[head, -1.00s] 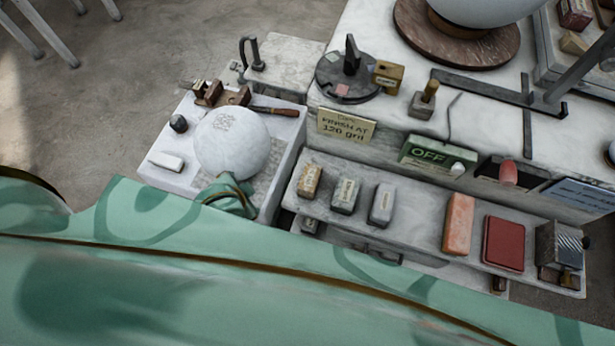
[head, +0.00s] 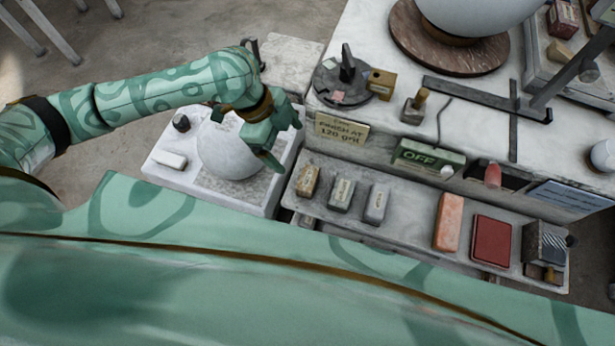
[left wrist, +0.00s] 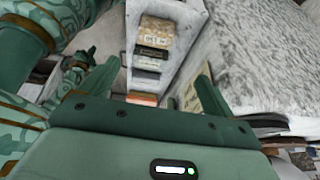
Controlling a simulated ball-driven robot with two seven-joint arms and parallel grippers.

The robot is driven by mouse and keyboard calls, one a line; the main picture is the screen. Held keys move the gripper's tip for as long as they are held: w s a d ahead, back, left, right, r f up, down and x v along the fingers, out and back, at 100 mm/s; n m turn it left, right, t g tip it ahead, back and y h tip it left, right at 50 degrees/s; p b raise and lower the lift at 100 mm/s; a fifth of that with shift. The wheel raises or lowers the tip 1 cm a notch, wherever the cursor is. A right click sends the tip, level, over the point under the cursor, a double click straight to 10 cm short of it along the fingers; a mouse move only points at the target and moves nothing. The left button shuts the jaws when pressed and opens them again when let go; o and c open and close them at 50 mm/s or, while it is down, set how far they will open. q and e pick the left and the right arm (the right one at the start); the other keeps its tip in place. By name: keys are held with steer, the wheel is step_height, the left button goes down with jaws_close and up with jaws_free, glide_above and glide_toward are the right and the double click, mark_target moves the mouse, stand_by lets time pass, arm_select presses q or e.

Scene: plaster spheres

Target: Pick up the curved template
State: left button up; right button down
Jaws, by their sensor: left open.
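My left gripper (head: 275,138) is above the right side of a white plaster sphere (head: 228,150) on the small left table, in the head view. Its fingers are apart with nothing between them; whether they touch the sphere I cannot tell. In the left wrist view the open fingers (left wrist: 150,92) stand either side of the block shelf behind them. I cannot make out a curved template for certain; my left arm covers the back of the small table. The right gripper does not show in the head view; green parts of mine at the left wrist view's left edge are unclear.
A lower shelf holds several labelled blocks (head: 341,194), an orange block (head: 448,222) and a red pad (head: 491,240).

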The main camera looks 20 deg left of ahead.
arm_select(q)
steer(key=shift+g, duration=0.3)
steer(key=x, duration=0.3)
steer(key=b+x, duration=0.1)
steer(key=x, duration=0.6)
steer(key=shift+s+a+f+b, duration=0.2)
steer(key=shift+a+b, duration=0.1)
steer(key=shift+b, duration=0.1)
steer(key=x, duration=0.5)
steer(key=shift+f+b, duration=0.25)
steer(key=shift+b, duration=0.15)
steer(key=shift+a, duration=0.1)
steer(key=c, duration=1.1)
steer(key=shift+r, duration=0.15)
